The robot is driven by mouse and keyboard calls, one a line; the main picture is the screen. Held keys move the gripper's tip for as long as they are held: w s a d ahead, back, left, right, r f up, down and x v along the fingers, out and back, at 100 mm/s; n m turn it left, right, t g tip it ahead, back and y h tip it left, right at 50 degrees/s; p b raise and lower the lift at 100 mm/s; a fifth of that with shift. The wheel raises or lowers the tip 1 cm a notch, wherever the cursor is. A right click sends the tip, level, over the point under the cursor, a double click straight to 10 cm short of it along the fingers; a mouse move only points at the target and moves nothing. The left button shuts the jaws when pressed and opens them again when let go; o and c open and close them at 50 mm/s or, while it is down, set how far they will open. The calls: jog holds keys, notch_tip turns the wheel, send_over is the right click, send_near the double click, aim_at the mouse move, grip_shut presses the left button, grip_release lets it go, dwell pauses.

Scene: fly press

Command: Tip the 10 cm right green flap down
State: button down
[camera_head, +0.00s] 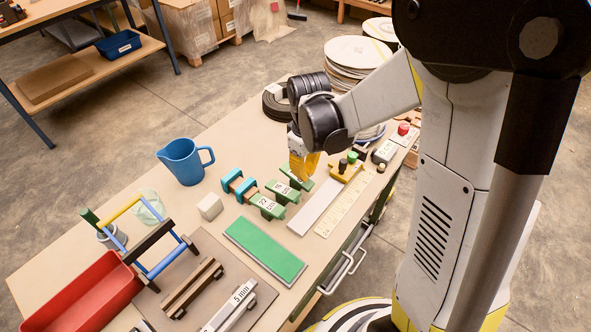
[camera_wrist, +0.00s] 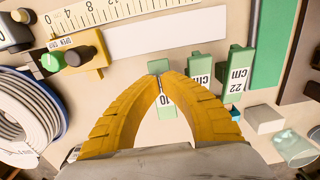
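The 10 cm right green flap (camera_head: 297,180) is the farthest of a row of green flaps on the bench. In the wrist view its green end (camera_wrist: 158,66) shows just beyond my fingertips, and its white "10" label shows between my fingers. My gripper (camera_head: 303,172) points down over this flap, with its yellow fingertips (camera_wrist: 163,77) brought together and nothing visible held. The tips look close to or touching the flap; which, I cannot tell. The fingers hide part of it. The middle green flap (camera_wrist: 200,66) and the 22 cm flap (camera_wrist: 240,72) stand beside it.
Teal-ended pieces (camera_head: 232,180) lie left of the green flaps. A white strip (camera_head: 315,205), a ruler (camera_head: 345,207) and a yellow block with green and black knobs (camera_head: 347,170) are to the right. A green mat (camera_head: 264,250) lies nearer. A blue jug (camera_head: 184,162) stands left.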

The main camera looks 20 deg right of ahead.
jog(key=shift+r+p, duration=1.65)
jog(key=shift+r, duration=0.85)
jog(key=shift+s+r, duration=0.1)
jog(key=shift+r, duration=0.25)
jog(key=s+r+m+t, duration=0.6)
jog(key=s+r, duration=0.5)
jog(key=r, duration=0.3)
jog(key=shift+s+m+t, duration=0.35)
jog(key=shift+m+t, duration=0.05)
jog(key=shift+t, duration=0.2)
jog(key=shift+d, duration=0.1)
